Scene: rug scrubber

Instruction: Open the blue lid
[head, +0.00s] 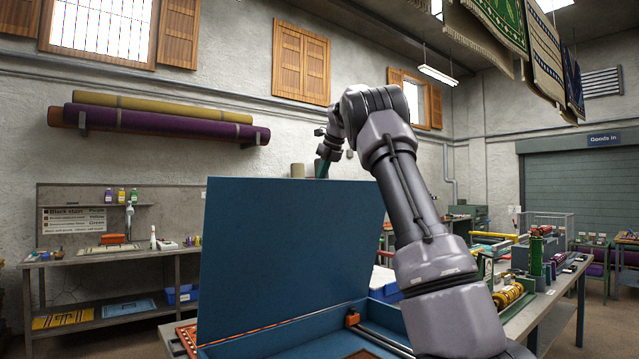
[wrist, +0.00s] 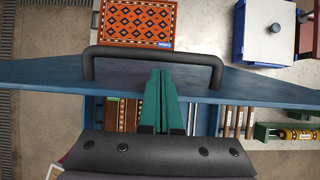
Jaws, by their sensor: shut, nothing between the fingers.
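The blue lid (head: 285,255) stands raised and steep on the blue box (head: 385,292), so the box's inside shows below it. In the wrist view the lid (wrist: 45,73) is seen nearly edge-on across the picture, with a black loop handle (wrist: 150,52) on it. My gripper (wrist: 160,72) has green fingers, shut together and empty. The fingertips lie within the handle's span at the lid; I cannot tell whether they touch it. In the head view my gripper (head: 322,168) shows just above the lid's top edge, partly hidden behind it.
A workbench (head: 150,255) stands at the left wall. A bench (head: 545,300) with rollers and tools is at the right. In the wrist view a patterned rug (wrist: 138,22) and a blue cabinet (wrist: 265,35) stand beyond the lid.

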